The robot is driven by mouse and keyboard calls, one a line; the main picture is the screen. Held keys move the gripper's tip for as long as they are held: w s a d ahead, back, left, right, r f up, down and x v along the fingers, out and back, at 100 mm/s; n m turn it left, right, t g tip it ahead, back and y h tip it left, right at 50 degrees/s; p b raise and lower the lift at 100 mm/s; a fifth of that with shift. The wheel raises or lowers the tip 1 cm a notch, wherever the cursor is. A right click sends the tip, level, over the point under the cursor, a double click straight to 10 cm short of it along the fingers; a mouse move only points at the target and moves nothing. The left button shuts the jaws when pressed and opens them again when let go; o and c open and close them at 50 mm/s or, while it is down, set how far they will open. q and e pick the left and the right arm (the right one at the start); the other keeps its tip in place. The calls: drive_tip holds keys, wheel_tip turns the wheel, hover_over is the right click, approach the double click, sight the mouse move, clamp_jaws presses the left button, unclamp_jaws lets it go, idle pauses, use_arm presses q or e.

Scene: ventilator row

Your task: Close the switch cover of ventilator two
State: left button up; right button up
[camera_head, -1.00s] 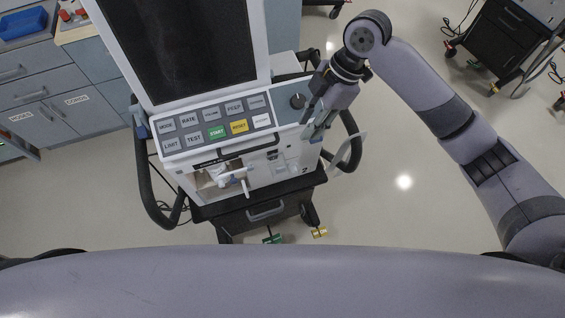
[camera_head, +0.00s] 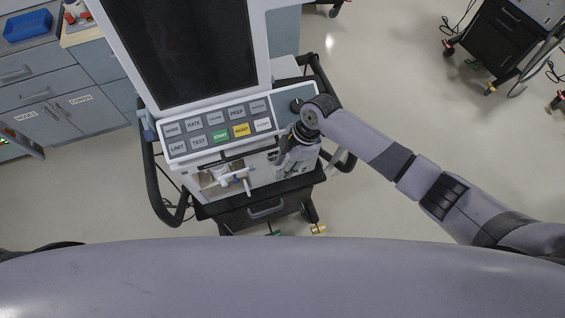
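The ventilator (camera_head: 222,192) stands in the middle with a large dark screen (camera_head: 187,52) above a panel of labelled buttons (camera_head: 216,127). Its lower front has a white tube fitting (camera_head: 232,177) in an open recess on the left. My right gripper (camera_head: 283,163) is in front of the right part of the lower front, below the panel. It points down and hides much of that part, so I cannot make out the switch cover. Its fingers are small and partly hidden, and their opening is unclear. My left gripper is not in view.
Black side handles (camera_head: 150,175) curve around the ventilator. Grey drawers (camera_head: 62,95) with a blue bin (camera_head: 27,25) stand at the left. A dark cart (camera_head: 497,42) is at the upper right.

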drive_tip(key=shift+a+f, duration=0.1)
drive_tip(key=shift+f, duration=0.15)
drive_tip(key=shift+c, duration=0.4)
clamp_jaws()
